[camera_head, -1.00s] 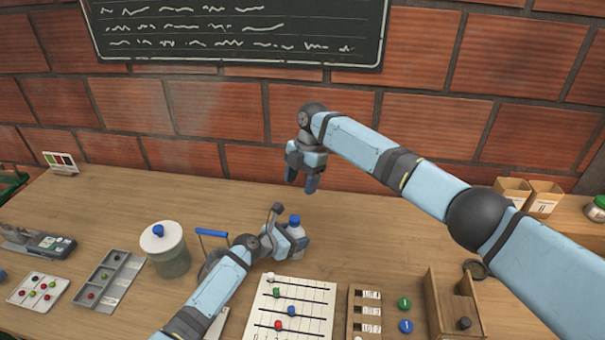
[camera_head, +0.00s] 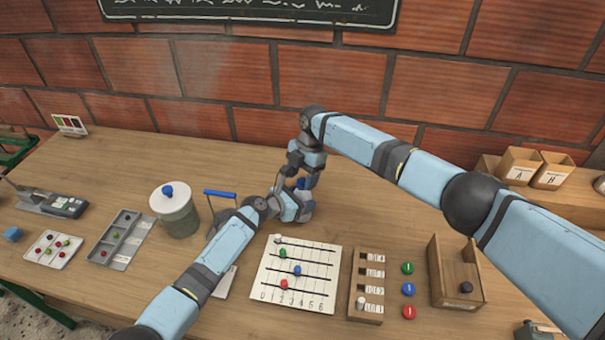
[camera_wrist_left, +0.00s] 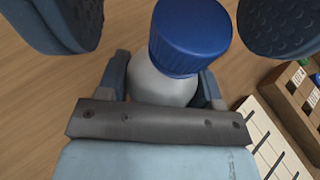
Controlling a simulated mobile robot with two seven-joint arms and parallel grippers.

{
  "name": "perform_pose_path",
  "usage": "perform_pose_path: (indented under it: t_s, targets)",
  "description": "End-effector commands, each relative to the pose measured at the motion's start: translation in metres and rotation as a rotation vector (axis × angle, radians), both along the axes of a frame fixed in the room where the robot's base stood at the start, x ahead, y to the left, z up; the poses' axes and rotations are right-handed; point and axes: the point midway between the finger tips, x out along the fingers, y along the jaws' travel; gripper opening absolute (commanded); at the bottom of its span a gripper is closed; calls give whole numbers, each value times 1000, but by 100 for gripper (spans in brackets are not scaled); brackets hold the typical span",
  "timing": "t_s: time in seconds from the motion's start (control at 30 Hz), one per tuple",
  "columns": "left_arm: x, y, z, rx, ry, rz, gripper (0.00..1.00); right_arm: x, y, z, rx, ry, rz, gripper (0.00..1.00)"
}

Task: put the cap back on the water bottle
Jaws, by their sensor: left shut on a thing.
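The water bottle (camera_wrist_left: 160,85) is pale, with a blue cap (camera_wrist_left: 190,38) at its top. The cap looks tilted against the bottle in the left wrist view, and I cannot tell whether it is fully seated. My left gripper (camera_head: 300,207) is shut on the bottle body, with its fingers on both sides in the left wrist view. My right gripper (camera_head: 302,180) points down over the bottle. Its two dark fingers show apart on either side of the cap in the left wrist view, with gaps to it. In the head view the arms mostly hide the bottle.
A white slider board (camera_head: 255,290) lies just in front, with a wooden label rack (camera_head: 367,255) and several coloured discs (camera_head: 408,289) to its right. A lidded jar (camera_head: 178,215) and a blue-handled item (camera_head: 220,193) stand left. An open wooden box (camera_head: 437,270) is at right.

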Motion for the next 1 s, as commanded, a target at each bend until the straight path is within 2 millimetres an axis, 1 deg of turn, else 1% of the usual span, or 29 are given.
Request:
perform_pose_path:
  t_s: [0.03,0.23,0.27,0.43,0.57,0.67,1.0]
  targets:
    - [0,0,0,0,0,1,0,0,0,0,0,0,0,49]
    - [0,0,0,0,0,-1,0,0,0,0,1,-1,0,3]
    - [0,-1,0,0,0,-1,0,0,0,0,1,-1,0,1]
    - [-1,-2,0,0,-1,-4,0,0,0,1,1,-3,-9,1]
    - [-2,-3,0,1,-1,-6,0,-1,1,-1,2,-1,-120,1]
    - [-2,-3,0,0,0,-7,0,-2,0,-1,5,-1,-302,1]
    - [-3,-5,0,-1,0,-11,0,-5,0,0,8,-1,-1002,1]
